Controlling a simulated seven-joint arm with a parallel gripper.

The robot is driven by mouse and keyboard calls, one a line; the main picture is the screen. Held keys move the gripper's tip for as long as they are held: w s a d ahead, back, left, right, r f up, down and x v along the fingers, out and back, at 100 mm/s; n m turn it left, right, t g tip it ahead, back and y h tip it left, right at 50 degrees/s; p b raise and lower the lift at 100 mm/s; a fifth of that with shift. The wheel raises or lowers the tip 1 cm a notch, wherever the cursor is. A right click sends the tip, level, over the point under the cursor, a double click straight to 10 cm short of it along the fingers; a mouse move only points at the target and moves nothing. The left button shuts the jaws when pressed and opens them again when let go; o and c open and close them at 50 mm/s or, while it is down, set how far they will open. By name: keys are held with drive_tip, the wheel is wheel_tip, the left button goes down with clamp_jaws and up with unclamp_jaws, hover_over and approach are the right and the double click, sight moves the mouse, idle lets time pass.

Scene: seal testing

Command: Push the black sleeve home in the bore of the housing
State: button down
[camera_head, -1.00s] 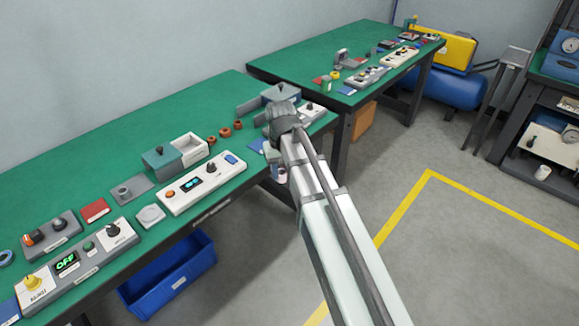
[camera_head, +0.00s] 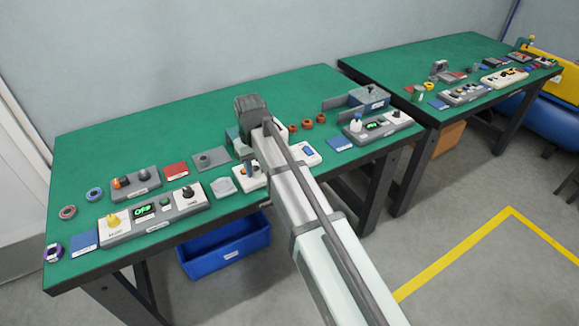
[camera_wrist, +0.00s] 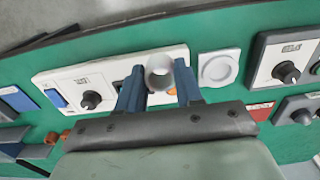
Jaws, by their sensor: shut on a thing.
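My gripper (camera_wrist: 159,85) is shut on a short, pale grey, open-ended tube (camera_wrist: 160,65) in the wrist view. The tube looks grey rather than black, so I cannot tell if it is the sleeve. It appears above the white control panel (camera_wrist: 100,83), apart from any bore. The housing cannot be told for certain. A grey plate with a round feature (camera_head: 212,159) and a pale block with a round recess (camera_head: 222,187) lie on the bench, left of my wrist. The block also shows in the wrist view (camera_wrist: 218,69).
The green bench (camera_head: 130,140) also carries a grey control box (camera_head: 150,217), a red pad (camera_head: 176,170), several copper-coloured rings (camera_head: 307,124) and a blue-grey box (camera_head: 370,97). A blue bin (camera_head: 228,248) stands below. The bench's back left is clear.

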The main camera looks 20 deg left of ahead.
drive_tip(key=s+a+n, duration=0.3)
drive_tip(key=a+n, duration=0.1)
drive_tip(key=a, duration=0.7)
drive_tip(key=shift+w+d+f+n, duration=0.1)
drive_tip(key=shift+f+n, duration=0.05)
drive_tip(key=shift+f, duration=0.7)
drive_tip(key=shift+w+d+f+n, duration=0.1)
drive_tip(key=shift+f+n, duration=0.05)
drive_tip(key=shift+f, duration=0.65)
drive_tip(key=shift+f, duration=0.9)
unclamp_jaws()
drive_tip(key=shift+r, duration=0.2)
drive_tip(key=shift+r, duration=2.55)
